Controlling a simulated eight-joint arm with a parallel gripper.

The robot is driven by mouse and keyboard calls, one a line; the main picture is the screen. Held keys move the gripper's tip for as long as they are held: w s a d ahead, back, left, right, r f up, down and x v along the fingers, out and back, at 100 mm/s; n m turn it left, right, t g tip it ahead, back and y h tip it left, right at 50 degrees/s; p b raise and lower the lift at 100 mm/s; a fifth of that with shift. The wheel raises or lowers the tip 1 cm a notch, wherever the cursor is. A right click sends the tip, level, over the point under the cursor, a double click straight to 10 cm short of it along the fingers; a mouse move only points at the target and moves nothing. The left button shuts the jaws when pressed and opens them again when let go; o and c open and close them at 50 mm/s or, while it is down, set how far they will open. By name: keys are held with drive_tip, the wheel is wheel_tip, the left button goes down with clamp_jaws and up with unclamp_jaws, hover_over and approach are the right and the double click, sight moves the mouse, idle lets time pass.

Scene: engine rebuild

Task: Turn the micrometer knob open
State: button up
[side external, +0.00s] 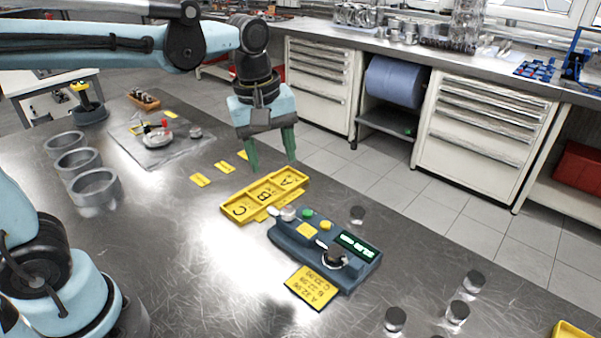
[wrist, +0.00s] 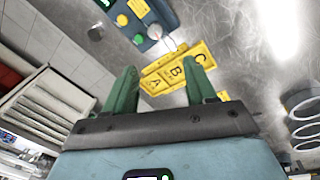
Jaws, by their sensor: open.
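The micrometer device (side external: 303,238) is a blue-grey box on the metal table, with green and yellow buttons and a lit display. A round black knob (side external: 336,256) with a white arc around it sits at its near right end. A small silver cylinder (side external: 288,213) is at its far left end. In the wrist view, part of the device (wrist: 162,14) shows at the top, with the silver cylinder (wrist: 155,31); the black knob is out of that view. My gripper (side external: 272,163) has green fingers, is open and empty, and hangs above the table beyond the tray, apart from the device.
A yellow tray (side external: 227,207) marked A, B, C lies behind the device. A yellow label card (side external: 313,287) lies in front of it. Several dark metal cylinders (side external: 395,318) stand at the right. Metal rings (side external: 94,186) stand at the left. Bare table lies between rings and tray.

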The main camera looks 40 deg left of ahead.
sight(288, 209)
drive_tip(key=shift+w+d+f+n+g, duration=0.3)
drive_tip(key=shift+f+n, duration=0.35)
drive_tip(key=shift+f, duration=1.35)
drive_tip(key=shift+w+d+f+n+g, duration=0.3)
drive_tip(key=shift+f+n, duration=0.3)
drive_tip(key=shift+f, duration=1.45)
drive_tip(key=shift+w+d+f+n+g, duration=0.2)
drive_tip(key=shift+w+f+n, duration=0.35)
drive_tip(key=shift+f, duration=1.45)
drive_tip(key=shift+s, duration=0.15)
clamp_jaws()
